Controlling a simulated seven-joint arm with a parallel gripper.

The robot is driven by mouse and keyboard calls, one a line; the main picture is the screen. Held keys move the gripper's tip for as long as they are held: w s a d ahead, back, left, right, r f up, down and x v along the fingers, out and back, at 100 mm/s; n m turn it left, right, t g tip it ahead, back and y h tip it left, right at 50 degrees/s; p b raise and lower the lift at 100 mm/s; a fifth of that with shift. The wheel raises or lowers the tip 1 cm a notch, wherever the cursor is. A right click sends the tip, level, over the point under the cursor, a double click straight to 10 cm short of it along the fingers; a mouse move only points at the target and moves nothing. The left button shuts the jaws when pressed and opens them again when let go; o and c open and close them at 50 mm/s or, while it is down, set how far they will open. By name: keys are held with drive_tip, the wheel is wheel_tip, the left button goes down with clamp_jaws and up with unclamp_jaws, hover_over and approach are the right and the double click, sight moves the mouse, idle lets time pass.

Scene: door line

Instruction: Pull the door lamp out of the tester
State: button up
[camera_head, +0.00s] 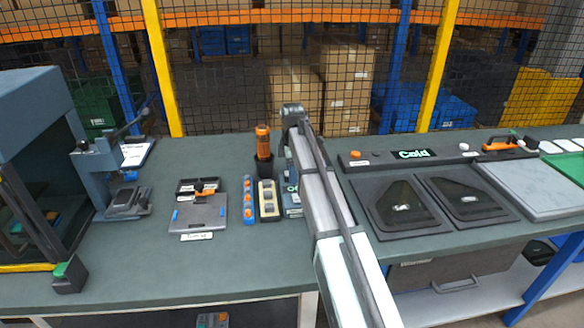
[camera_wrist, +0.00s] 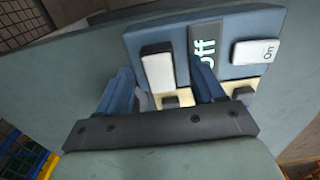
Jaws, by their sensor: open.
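The tester (camera_wrist: 225,70) is a blue-grey box with a dark display reading "Off" and a white switch marked "On" (camera_wrist: 256,51). A white block (camera_wrist: 158,70), which looks like the door lamp, sits at the tester's face; how deep it is seated I cannot tell. My gripper (camera_wrist: 161,66) is open, with one blue finger on each side of the white block in the wrist view; contact is not clear. In the head view my arm covers most of the tester (camera_head: 291,197), and the lamp and fingers are hidden.
Left of the tester are a cream tray (camera_head: 268,213) with several grey pieces, a blue strip (camera_head: 248,200) and an orange-handled tool (camera_head: 263,142) in a dark holder. A grey panel (camera_head: 197,214) lies farther left. The "Cold" fixture (camera_head: 413,154) with two dark panels is right.

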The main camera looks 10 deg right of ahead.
drive_tip(key=shift+c, duration=0.2)
clamp_jaws()
idle(0.7)
drive_tip(key=shift+r, duration=0.65)
idle(0.6)
drive_tip(key=shift+r, duration=2.9)
